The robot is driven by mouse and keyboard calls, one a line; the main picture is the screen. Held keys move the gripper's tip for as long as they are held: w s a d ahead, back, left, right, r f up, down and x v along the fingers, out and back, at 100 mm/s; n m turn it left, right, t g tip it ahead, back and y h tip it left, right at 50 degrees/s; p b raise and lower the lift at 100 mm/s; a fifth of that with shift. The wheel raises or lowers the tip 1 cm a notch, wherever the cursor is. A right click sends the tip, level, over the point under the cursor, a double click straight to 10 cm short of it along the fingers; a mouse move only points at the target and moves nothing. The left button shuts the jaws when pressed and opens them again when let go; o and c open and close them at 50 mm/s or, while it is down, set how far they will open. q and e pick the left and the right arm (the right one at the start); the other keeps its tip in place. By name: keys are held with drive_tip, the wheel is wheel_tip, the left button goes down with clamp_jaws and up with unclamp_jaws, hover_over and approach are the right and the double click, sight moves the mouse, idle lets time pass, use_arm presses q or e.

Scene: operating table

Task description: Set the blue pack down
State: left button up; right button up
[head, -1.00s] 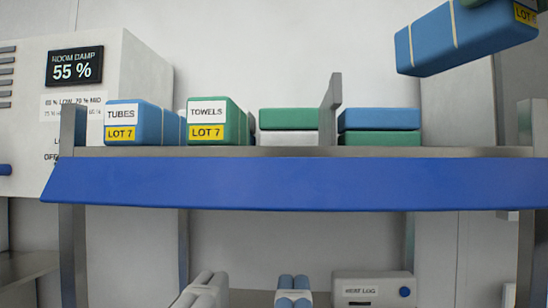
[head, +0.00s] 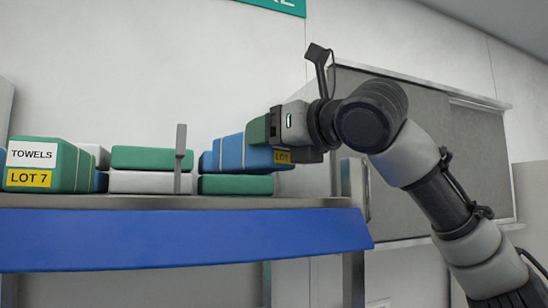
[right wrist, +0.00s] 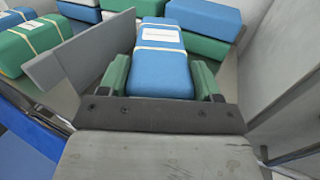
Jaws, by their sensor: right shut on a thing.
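The blue pack (head: 232,153) has pale bands and a yellow lot label. My right gripper (head: 272,132) is shut on it, and the arm comes in from the right. In the right wrist view the blue pack (right wrist: 162,70), with a white label, sits between the green finger pads. It is at the right of the upright shelf divider (head: 180,160). A green pack (head: 235,185) shows below it on the shelf (head: 150,202). I cannot tell whether the held pack touches the packs under or behind it. My left gripper is not in view.
Left of the divider, a green pack (head: 152,158) lies on a white one (head: 140,182). A green towels pack (head: 48,165) stands further left. The right wrist view shows a blue pack (right wrist: 204,16) on a green one behind the held pack. A grey panel (right wrist: 285,85) rises at the right.

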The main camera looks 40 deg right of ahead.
sight(285, 161)
drive_tip(key=shift+d+f, duration=0.1)
drive_tip(key=shift+f, duration=1.8)
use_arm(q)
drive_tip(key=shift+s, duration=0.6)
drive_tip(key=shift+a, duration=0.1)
use_arm(e)
drive_tip(key=shift+f, duration=0.15)
drive_tip(key=o, duration=1.1)
drive_tip(key=shift+c, duration=0.2)
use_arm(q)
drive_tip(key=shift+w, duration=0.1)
